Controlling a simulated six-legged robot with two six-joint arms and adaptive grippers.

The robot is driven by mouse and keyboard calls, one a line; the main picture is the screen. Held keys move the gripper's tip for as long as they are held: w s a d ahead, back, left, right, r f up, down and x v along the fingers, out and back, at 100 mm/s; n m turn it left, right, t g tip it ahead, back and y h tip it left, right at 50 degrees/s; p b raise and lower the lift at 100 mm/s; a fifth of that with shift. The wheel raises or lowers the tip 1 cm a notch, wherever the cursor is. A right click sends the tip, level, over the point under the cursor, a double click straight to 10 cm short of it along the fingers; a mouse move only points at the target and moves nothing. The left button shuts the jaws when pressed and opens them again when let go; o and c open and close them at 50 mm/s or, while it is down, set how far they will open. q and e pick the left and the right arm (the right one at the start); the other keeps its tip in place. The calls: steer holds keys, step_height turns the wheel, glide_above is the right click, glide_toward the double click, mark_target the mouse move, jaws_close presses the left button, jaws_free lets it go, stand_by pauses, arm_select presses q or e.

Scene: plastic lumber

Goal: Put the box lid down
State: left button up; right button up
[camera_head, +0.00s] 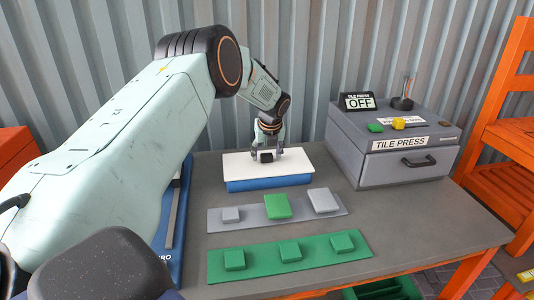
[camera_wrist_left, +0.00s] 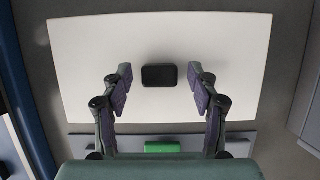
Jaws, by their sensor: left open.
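The box (camera_head: 268,184) is blue and stands on the grey table, with the flat white lid (camera_head: 238,166) lying on top of it. The lid has a small dark handle (camera_head: 266,156) in its middle. In the left wrist view the white lid (camera_wrist_left: 220,60) fills most of the picture, and its black handle (camera_wrist_left: 159,75) sits between the fingers. My left gripper (camera_head: 267,154) is over the lid, pointing down. In the left wrist view its fingers (camera_wrist_left: 159,88) are apart, one on each side of the handle, with gaps between. My right gripper is not seen.
A grey tile press (camera_head: 407,160) stands right of the box, its sign reading OFF. In front lie a grey strip (camera_head: 244,217) and a green strip (camera_head: 318,251), each with square tiles. An orange shelf (camera_head: 510,140) is at right. Corrugated wall stands behind.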

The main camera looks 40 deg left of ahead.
arm_select(q)
steer(key=p+v, duration=0.1)
steer(key=v, duration=1.1)
steer(key=shift+r, duration=0.15)
steer(key=shift+r, duration=0.1)
